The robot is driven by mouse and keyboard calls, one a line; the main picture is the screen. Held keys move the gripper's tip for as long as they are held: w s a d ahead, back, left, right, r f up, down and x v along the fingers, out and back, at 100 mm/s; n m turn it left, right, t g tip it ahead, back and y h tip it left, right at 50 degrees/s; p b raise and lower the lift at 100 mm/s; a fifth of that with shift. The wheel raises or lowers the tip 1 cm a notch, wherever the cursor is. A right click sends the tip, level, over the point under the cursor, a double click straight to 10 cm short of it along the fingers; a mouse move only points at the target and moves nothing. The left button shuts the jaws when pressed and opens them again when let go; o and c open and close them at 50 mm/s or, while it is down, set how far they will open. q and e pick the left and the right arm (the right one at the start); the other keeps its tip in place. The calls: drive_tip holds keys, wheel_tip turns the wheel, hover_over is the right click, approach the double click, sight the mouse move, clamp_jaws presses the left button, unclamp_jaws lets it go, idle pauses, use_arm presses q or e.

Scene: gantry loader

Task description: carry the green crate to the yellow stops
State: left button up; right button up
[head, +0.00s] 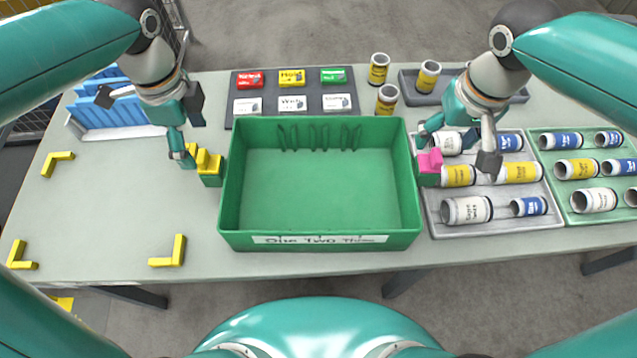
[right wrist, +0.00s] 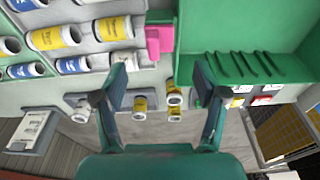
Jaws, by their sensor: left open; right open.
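The green crate (head: 320,240) stands on the table's middle and appears empty. Its left side has a green lug with a yellow block (head: 208,163); its right side has one with a pink block (head: 430,160), also in the right wrist view (right wrist: 159,40). Yellow corner stops lie on the left table: far left (head: 57,163), near left (head: 22,256) and near right (head: 168,252). More yellow shows behind my left gripper, partly hidden. My left gripper (head: 187,140) is open beside the crate's left lug. My right gripper (head: 452,148) is open by the pink block, holding nothing.
A grey tray of cans (head: 510,222) sits close to the crate's right side, with a green can tray (head: 548,143) beyond. A dark board with small boxes (head: 292,90) and loose cans (head: 387,98) lie behind. A blue rack (head: 115,100) stands back left. The table between the stops is clear.

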sight(208, 169)
use_arm(q)
wheel_tip(208, 169, down, 10)
drive_tip(key=shift+r, duration=0.15)
use_arm(e)
drive_tip(key=f, duration=0.3)
drive_tip(key=w+f, duration=0.1)
drive_tip(key=f, duration=0.5)
drive_tip(key=shift+w+f, duration=0.2)
drive_tip(key=shift+f, duration=0.1)
use_arm(q)
drive_tip(key=c, duration=1.4)
use_arm(e)
clamp_jaws()
use_arm(q)
clamp_jaws()
use_arm(e)
drive_tip(key=shift+r, duration=0.1)
